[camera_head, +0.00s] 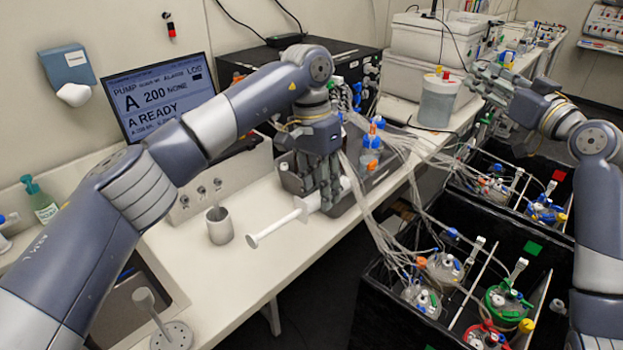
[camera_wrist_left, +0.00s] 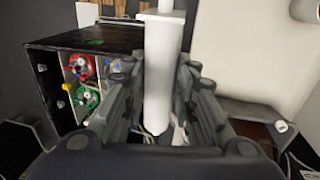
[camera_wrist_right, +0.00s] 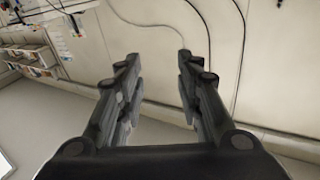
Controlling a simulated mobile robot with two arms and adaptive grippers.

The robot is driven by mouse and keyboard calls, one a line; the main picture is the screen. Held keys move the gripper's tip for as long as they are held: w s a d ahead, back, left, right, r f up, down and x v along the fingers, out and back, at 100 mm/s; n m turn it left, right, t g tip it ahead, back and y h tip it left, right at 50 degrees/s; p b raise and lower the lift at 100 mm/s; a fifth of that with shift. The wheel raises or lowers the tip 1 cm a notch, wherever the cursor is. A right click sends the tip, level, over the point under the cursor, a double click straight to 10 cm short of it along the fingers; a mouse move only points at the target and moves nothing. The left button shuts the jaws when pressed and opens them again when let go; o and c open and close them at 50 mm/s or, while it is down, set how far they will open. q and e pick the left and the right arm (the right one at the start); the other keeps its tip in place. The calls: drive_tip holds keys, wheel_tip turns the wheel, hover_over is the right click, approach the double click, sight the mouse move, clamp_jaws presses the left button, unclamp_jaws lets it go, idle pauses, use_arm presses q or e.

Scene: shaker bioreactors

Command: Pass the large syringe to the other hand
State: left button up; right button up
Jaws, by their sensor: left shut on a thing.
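The large syringe (camera_head: 301,212) is white and lies across my left gripper (camera_head: 328,205) above the bench's front edge. Its plunger end points down and left in the head view. My left gripper is shut on the syringe, with the fingers pointing down. In the left wrist view the white syringe barrel (camera_wrist_left: 163,70) stands between the two fingers (camera_wrist_left: 155,105). My right gripper (camera_head: 487,84) is raised at the upper right, far from the syringe. In the right wrist view its fingers (camera_wrist_right: 155,75) are apart with nothing between them.
Black shaker boxes (camera_head: 400,318) with vessels and tubing fill the right. A clear jar (camera_head: 437,102) stands near the right gripper.

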drive_tip(key=s+a+r+n+g+y, duration=0.2)
drive_tip(key=s+a+r+n, duration=0.1)
drive_tip(key=a, duration=0.4)
drive_tip(key=s+a+r+n+g+y, duration=0.2)
drive_tip(key=s+a+r+n, duration=0.15)
drive_tip(key=a, duration=0.35)
use_arm(q)
drive_tip(key=shift+s, duration=0.1)
use_arm(e)
drive_tip(key=n+g+h, duration=0.4)
drive_tip(key=n+g, duration=0.5)
drive_tip(key=n, duration=0.5)
hover_over(288, 219)
drive_tip(key=s+d, duration=0.2)
drive_tip(key=d, duration=0.2)
wheel_tip(288, 219, down, 10)
wheel_tip(288, 219, down, 5)
drive_tip(key=s+n+h, duration=0.2)
drive_tip(key=n+h, duration=0.1)
drive_tip(key=shift+g, duration=0.4)
drive_tip(key=x, duration=1.1)
drive_tip(key=shift+w+d+f, duration=0.15)
drive_tip(key=shift+w+d, duration=0.1)
clamp_jaws()
